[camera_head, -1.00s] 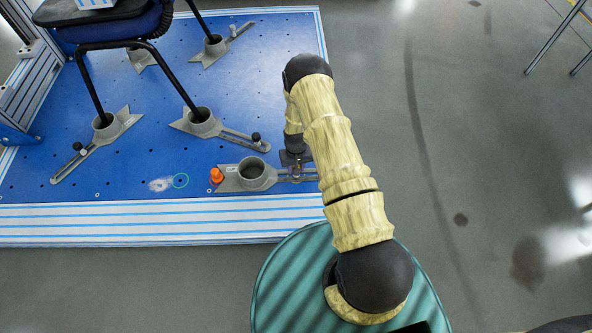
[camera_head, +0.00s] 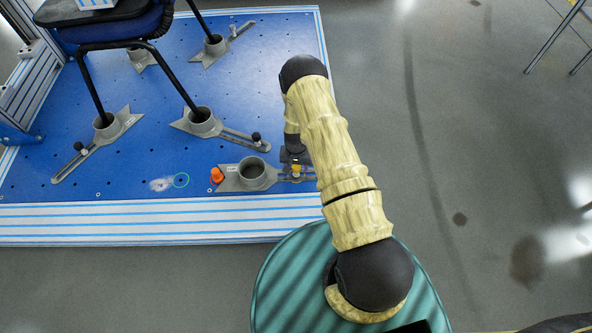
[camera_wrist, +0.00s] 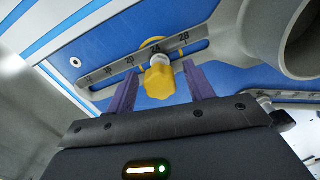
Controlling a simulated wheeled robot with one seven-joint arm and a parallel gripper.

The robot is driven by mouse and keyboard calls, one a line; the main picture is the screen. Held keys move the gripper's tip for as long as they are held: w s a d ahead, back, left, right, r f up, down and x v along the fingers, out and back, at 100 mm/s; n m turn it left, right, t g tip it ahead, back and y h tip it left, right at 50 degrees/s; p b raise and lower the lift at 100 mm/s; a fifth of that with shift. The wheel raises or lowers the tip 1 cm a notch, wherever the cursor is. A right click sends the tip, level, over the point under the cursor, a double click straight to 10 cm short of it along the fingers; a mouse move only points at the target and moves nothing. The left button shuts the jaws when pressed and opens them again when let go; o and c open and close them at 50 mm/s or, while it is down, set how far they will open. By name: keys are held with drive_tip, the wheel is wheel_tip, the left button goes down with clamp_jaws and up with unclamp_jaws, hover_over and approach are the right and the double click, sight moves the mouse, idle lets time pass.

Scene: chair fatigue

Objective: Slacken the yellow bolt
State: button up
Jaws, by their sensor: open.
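The yellow bolt (camera_wrist: 159,80) has a lobed knob and stands in the slot of a grey slotted clamp arm (camera_wrist: 112,68) marked with numbers. In the head view the yellow bolt (camera_head: 296,169) shows just left of my arm, on the grey clamp (camera_head: 230,178) with its round cup. My gripper (camera_wrist: 160,87) is open, with one purple finger on each side of the bolt's knob. A gap shows between the knob and the left finger; the right finger is closer, and I cannot tell if it touches. In the head view my arm partly hides the clamp's right end.
An orange knob (camera_head: 217,175) stands at the clamp's left end. The blue perforated platform (camera_head: 240,110) carries other grey clamps (camera_head: 203,124) holding the black legs of a chair (camera_head: 108,22).

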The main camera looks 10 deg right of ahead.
drive_tip(key=m, duration=0.4)
idle(0.3)
drive_tip(key=shift+m+p, duration=0.4)
drive_tip(key=shift+m, duration=1.6)
